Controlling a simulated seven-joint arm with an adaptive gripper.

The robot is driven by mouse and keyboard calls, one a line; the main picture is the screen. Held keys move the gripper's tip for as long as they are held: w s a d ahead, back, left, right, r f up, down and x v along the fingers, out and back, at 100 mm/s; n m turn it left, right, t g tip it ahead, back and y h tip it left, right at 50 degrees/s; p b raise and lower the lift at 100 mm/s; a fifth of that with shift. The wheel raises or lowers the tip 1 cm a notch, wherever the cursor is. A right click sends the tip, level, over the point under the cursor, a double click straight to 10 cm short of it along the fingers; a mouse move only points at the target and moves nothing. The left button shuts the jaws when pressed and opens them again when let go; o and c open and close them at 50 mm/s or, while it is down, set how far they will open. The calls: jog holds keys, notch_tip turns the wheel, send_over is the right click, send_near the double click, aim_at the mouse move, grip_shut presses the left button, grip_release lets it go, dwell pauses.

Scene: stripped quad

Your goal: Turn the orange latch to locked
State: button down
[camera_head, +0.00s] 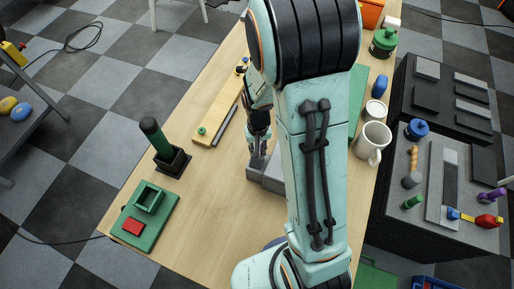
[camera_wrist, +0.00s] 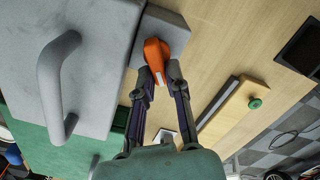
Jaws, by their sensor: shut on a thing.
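The orange latch (camera_wrist: 156,55) shows in the wrist view, on a grey mount (camera_wrist: 176,35) beside a large grey box (camera_wrist: 85,60) with a curved handle. My gripper (camera_wrist: 159,80) is shut on the latch's near end, one finger on each side. In the head view, my gripper (camera_head: 258,150) points down at a grey block (camera_head: 262,177), partly hidden behind my arm. I cannot make out the latch in the head view. A small pale mark shows on the latch; I cannot read it.
A green fixture with a red button (camera_head: 133,227) and a dark holder with a green cylinder (camera_head: 155,137) stand on the table's left. A wooden board with a green knob (camera_head: 202,131) lies behind them. A white mug (camera_head: 373,143) stands right of my arm.

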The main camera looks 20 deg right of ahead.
jog(key=shift+d+m, duration=0.1)
jog(key=shift+m, duration=0.6)
jog(key=c, duration=1.1)
grip_release()
notch_tip(320, 180, up, 12)
